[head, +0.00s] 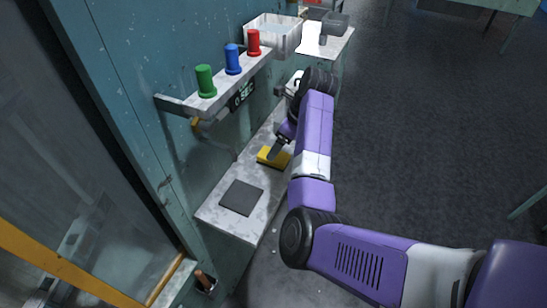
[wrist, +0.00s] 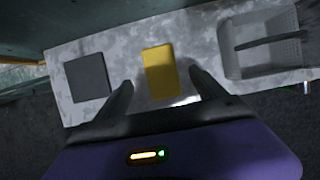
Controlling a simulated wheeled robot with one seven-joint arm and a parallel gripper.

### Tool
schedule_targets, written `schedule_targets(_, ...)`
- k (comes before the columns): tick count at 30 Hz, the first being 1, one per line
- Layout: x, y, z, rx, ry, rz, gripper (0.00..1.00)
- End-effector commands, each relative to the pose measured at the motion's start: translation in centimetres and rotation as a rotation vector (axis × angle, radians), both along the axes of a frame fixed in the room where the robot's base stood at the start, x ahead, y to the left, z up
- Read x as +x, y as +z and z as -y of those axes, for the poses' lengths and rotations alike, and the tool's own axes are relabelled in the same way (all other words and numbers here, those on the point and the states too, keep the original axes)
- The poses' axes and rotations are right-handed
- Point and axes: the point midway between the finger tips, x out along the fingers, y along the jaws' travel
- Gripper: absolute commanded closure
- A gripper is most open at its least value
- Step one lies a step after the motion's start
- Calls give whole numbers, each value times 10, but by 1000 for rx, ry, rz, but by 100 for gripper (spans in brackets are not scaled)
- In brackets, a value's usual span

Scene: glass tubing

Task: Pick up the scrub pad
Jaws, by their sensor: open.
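The scrub pad appears to be the yellow rectangular block (head: 268,159) lying flat on the pale, worn shelf (head: 217,212). In the wrist view the yellow block (wrist: 159,73) lies between my two fingertips, with bare shelf showing on both sides of it. My gripper (head: 279,147) is open and empty at the block in the head view; it also shows in the wrist view (wrist: 161,80), one finger to each side. Whether the fingers have come down to the block's height I cannot tell.
A dark grey square pad (head: 241,197) lies nearer on the shelf. A pale bin (wrist: 258,50) stands on the block's other side. Above, a narrow ledge holds green (head: 205,81), blue (head: 233,59) and red (head: 253,42) pieces. The teal wall runs close behind.

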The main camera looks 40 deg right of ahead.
Motion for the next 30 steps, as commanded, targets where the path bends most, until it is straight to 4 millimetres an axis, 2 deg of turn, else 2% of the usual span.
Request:
schedule_targets(15, 18, -58, -6, -3, 2, 1, 20)
schedule_targets(30, 19, -63, -6, -5, 2, 2, 20)
